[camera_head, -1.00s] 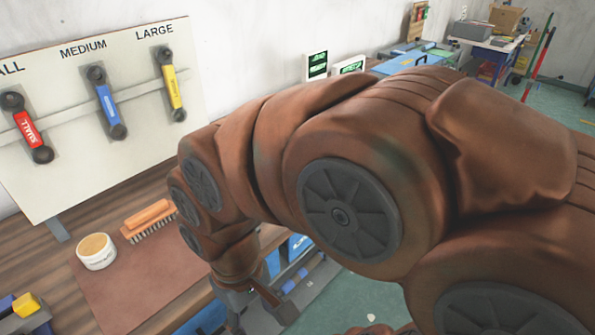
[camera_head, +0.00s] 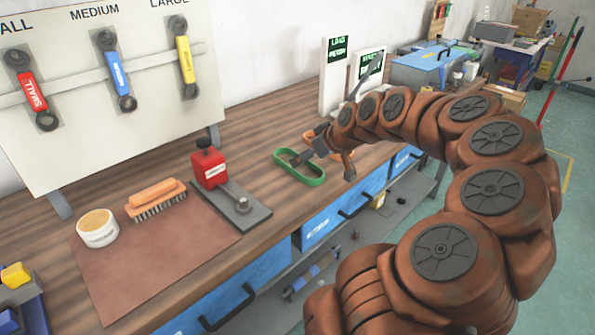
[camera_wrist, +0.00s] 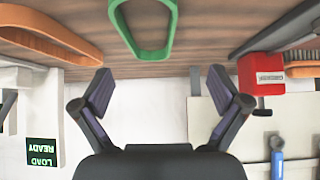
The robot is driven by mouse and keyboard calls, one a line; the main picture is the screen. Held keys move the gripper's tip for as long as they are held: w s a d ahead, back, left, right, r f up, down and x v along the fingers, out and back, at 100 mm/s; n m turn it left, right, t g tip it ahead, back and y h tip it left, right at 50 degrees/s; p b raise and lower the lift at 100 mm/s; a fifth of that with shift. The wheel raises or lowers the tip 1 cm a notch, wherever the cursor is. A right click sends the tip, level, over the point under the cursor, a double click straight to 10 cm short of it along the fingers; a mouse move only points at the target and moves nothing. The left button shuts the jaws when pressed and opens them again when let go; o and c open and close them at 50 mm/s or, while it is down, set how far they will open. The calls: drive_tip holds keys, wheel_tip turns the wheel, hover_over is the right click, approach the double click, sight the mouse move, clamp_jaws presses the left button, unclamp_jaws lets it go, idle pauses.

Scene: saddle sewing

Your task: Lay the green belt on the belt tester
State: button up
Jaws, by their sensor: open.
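The green belt (camera_head: 311,182), a closed loop, lies on the wooden bench in the head view. It also shows in the wrist view (camera_wrist: 150,55), at the top, cut off by the frame edge. My gripper (camera_head: 323,167) is over the bench at the belt's right end. In the wrist view my gripper (camera_wrist: 160,78) has its fingers spread, with nothing between them and the belt just beyond the tips. The belt tester seems to be the white upright panels (camera_head: 331,95) with green-text screens behind my gripper; one screen reads LOAD READY in the wrist view (camera_wrist: 41,152). My arm hides part of it.
An orange belt (camera_wrist: 45,22) lies near the green one. To the left stand a red device (camera_head: 208,168) on a grey plate, a brush (camera_head: 155,198), a round tin (camera_head: 97,228) and a wrench board (camera_head: 75,135). Blue drawers (camera_head: 335,212) are below the bench edge.

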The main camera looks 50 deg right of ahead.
sight(300, 169)
drive_tip(key=shift+s+d+f, duration=0.15)
drive_tip(key=shift+d+f, duration=0.1)
drive_tip(key=shift+d, duration=0.4)
drive_tip(key=shift+d+f, duration=0.1)
drive_tip(key=shift+p+x, duration=1.25)
drive_tip(key=shift+x, duration=2.45)
drive_tip(key=c, duration=1.3)
drive_tip(key=shift+o, duration=0.2)
drive_tip(key=shift+r, duration=0.2)
